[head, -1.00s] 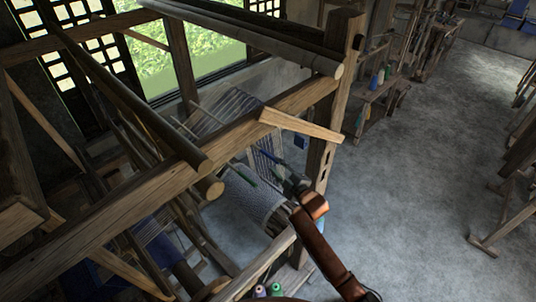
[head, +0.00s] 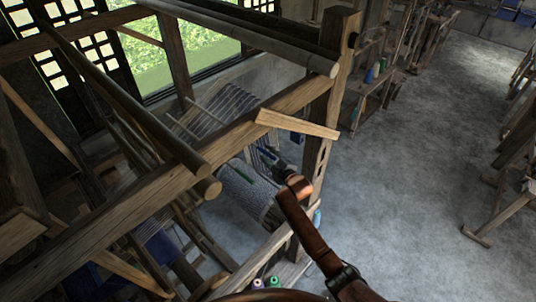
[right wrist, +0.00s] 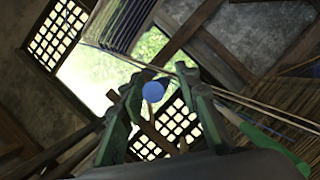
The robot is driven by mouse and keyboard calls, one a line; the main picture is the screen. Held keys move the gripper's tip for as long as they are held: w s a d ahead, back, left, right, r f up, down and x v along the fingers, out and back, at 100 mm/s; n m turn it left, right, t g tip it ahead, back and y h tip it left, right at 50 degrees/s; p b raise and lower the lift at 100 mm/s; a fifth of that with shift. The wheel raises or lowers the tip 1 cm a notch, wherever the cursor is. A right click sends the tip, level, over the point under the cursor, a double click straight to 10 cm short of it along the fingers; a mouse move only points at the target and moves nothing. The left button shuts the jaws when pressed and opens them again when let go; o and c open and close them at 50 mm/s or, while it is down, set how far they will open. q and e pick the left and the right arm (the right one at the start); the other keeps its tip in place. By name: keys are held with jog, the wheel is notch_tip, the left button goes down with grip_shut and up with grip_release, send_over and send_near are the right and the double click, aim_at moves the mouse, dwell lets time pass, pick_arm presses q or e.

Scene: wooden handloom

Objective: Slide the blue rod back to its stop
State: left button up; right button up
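The blue rod (right wrist: 153,91) shows nearly end-on in the right wrist view, as a round blue face between the fingers of my right gripper (right wrist: 157,92). The fingers stand apart with a gap on each side of it. In the head view my right gripper (head: 273,164) reaches into the loom under the front beam, and a small blue piece (head: 266,155) shows at its tips. A green rod (head: 243,171) lies to its left above the patterned cloth; it also shows at lower right in the right wrist view (right wrist: 268,143). My left gripper is not seen.
The loom's heavy front beam (head: 130,205), a short plank (head: 297,124) and the right post (head: 336,80) stand close around my right arm. Warp threads (head: 222,107) stretch behind. Spools (head: 265,283) stand at the bottom. The floor (head: 410,170) at right is open.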

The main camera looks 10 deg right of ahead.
jog(key=shift+c, duration=0.2)
jog(key=shift+d, duration=0.1)
grip_shut()
